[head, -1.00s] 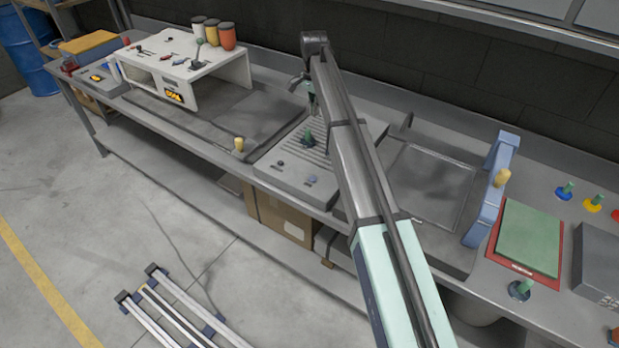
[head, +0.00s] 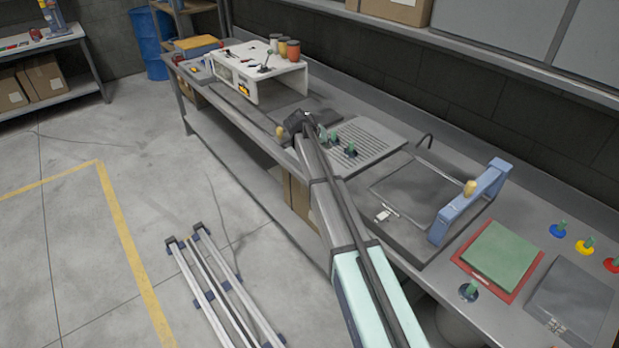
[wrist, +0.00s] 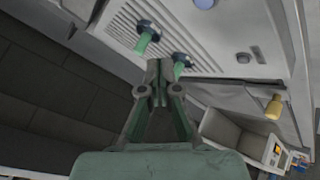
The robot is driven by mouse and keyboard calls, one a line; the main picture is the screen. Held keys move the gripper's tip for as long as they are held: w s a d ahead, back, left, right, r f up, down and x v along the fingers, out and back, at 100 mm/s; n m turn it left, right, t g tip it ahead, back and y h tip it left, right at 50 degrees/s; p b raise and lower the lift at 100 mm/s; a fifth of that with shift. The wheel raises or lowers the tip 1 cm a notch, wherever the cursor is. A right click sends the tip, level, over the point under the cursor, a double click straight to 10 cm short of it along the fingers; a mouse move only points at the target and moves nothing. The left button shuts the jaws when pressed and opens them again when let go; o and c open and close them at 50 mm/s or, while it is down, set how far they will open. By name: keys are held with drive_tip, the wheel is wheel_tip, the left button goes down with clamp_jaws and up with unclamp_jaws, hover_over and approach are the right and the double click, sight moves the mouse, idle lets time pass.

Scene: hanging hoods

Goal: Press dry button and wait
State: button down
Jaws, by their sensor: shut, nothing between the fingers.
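A grey station with a ribbed top (head: 372,136) sits mid-bench and fills the upper part of the wrist view (wrist: 190,38). In the wrist view its smooth strip carries a round dark button (wrist: 243,58) and a pale blue round button (wrist: 205,3) at the top edge. No label is readable, so I cannot tell which one is the dry button. In the head view my arm hides the station's front and the buttons.
A white hood stand (head: 262,70) with jars is farther left along the bench. A yellow knob (wrist: 273,106) rises beside the station. To the right are a framed dark panel with a blue handle bar (head: 470,205), a green pad (head: 500,252) and coloured pegs.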

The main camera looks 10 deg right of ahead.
drive_tip(key=shift+w+a+r+n+t, duration=0.15)
drive_tip(key=shift+w+r+n+t, duration=0.25)
drive_tip(key=shift+w+n, duration=0.35)
drive_tip(key=shift+s+f, duration=0.15)
drive_tip(key=shift+f, duration=0.1)
wheel_tip(320, 180, down, 7)
drive_tip(key=shift+f+b, duration=0.15)
drive_tip(key=shift+b, duration=0.85)
drive_tip(key=shift+f+b, duration=0.35)
drive_tip(key=shift+f, duration=0.2)
drive_tip(key=shift+f, duration=0.15)
drive_tip(key=shift+f+b, duration=0.3)
drive_tip(key=shift+b, duration=0.25)
